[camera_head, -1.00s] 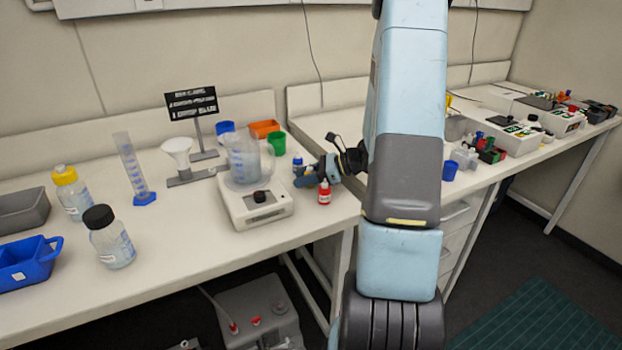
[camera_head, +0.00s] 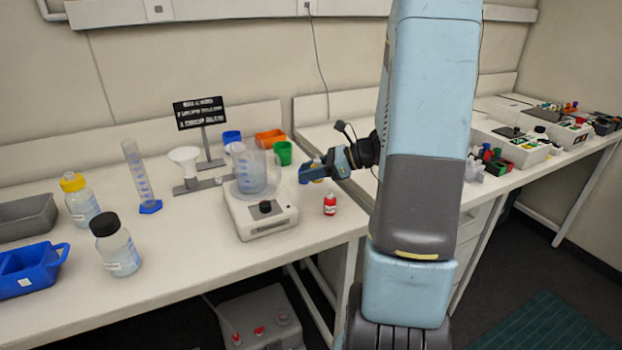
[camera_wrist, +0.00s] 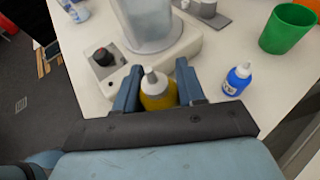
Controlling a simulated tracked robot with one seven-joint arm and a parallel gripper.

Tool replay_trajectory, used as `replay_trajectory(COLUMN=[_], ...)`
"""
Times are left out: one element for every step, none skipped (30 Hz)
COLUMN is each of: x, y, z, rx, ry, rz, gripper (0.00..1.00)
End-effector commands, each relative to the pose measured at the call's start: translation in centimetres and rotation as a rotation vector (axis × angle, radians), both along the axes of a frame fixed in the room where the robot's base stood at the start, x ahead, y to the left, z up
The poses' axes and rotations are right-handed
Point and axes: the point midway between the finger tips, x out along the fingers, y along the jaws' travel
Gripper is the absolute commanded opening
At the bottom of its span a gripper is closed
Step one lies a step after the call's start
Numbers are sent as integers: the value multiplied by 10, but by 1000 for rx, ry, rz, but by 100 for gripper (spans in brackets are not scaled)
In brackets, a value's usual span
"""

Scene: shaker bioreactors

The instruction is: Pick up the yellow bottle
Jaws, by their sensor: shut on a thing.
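The yellow bottle (camera_wrist: 157,92), small with a pale grey-white nozzle cap, is between the two fingers of my gripper (camera_wrist: 158,88) in the wrist view. The fingers are shut on it. In the head view my gripper (camera_head: 318,170) is over the bench, right of the white stirrer, and largely hides the bottle. Whether the bottle is clear of the bench is hard to tell.
A small blue bottle (camera_wrist: 236,78) stands close to the right finger. A red bottle (camera_head: 330,204) stands near the bench's front edge. The white stirrer (camera_head: 262,222) carries a beaker (camera_head: 250,172). A green cup (camera_head: 283,153) stands behind.

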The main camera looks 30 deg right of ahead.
Motion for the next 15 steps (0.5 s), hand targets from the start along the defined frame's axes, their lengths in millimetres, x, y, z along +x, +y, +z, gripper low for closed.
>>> replay_trajectory(x=[-6, -9, -18, -23, -29, -36, -41, -45, -51, -55, -59, -64, -68, -71, -74], y=[3, 4, 8, 10, 13, 16, 18, 20, 23, 24, 26, 28, 30, 31, 33], z=[9, 13, 16, 19, 21, 24, 27, 29, 32, 34, 36, 38, 40, 41, 43], rx=[-2, -2, -1, -1, -1, -1, -1, -1, -1, -1, -1, 0, -1, 0, 0], ry=[-3, -5, -3, -3, -2, -2, -2, -2, -1, -2, -3, -2, -3, -2, -2], rz=[0, 0, -1, -1, -1, -1, -1, -1, -1, -1, -1, -1, -1, 0, 0], gripper=[15, 15, 15, 15, 15, 15, 15, 15, 15, 15, 15, 15, 15, 15, 15])
